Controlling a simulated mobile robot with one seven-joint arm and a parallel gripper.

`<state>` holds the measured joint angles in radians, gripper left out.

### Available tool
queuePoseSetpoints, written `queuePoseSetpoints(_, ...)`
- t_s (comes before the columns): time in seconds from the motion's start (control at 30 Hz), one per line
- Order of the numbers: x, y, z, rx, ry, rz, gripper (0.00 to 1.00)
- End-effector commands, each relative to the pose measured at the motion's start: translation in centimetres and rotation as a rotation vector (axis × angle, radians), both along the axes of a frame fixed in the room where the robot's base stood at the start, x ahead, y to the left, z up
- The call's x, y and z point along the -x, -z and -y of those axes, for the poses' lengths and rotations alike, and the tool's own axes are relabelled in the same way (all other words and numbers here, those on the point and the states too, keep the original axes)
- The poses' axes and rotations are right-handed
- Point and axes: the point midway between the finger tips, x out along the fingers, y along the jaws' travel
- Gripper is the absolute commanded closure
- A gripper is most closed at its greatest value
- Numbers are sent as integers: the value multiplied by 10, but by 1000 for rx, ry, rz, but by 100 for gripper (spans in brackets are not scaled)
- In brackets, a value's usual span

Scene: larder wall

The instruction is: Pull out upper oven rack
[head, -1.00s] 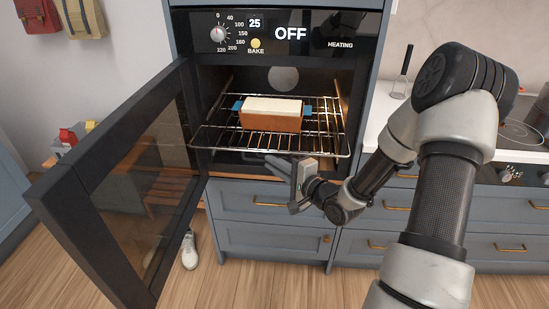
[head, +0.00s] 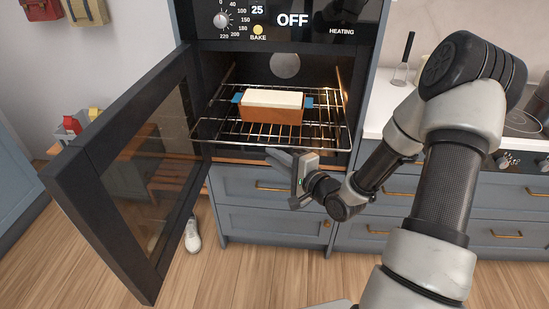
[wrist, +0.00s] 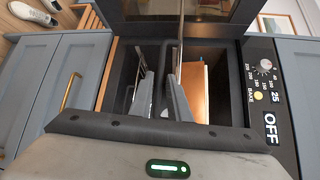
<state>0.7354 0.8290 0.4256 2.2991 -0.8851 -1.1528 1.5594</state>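The upper oven rack (head: 225,132) is a wire shelf sticking partly out of the open oven, its front bar along the opening. It carries a brown loaf-shaped dish with a pale top (head: 272,107) and blue handles. My gripper (head: 280,158) is just below and in front of the rack's front bar. In the wrist view my gripper (wrist: 160,75) shows two separated fingers with a gap between them. The rack's edge (wrist: 180,35) shows beside the right finger's tip there; whether they touch is unclear. I see nothing held.
The oven door (head: 125,170) hangs open at the left. Another wire rack edge (wrist: 138,68) shows left of the fingers in the wrist view. Blue drawers (head: 265,205) lie below the oven. A white shoe (head: 192,235) stands on the floor, which is otherwise clear in front.

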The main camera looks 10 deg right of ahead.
Motion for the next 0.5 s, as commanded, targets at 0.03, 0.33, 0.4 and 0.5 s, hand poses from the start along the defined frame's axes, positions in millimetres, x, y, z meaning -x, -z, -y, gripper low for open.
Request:
queuePoseSetpoints(0.03, 0, 0, 0, 0, 0, 0, 84)
queuePoseSetpoints(0.33, 14, -3, 9, 0, 2, -1, 84)
queuePoseSetpoints(0.4, 26, -5, 14, -1, 3, -3, 84)
queuePoseSetpoints(0.5, 47, -8, 26, 0, 5, -2, 84)
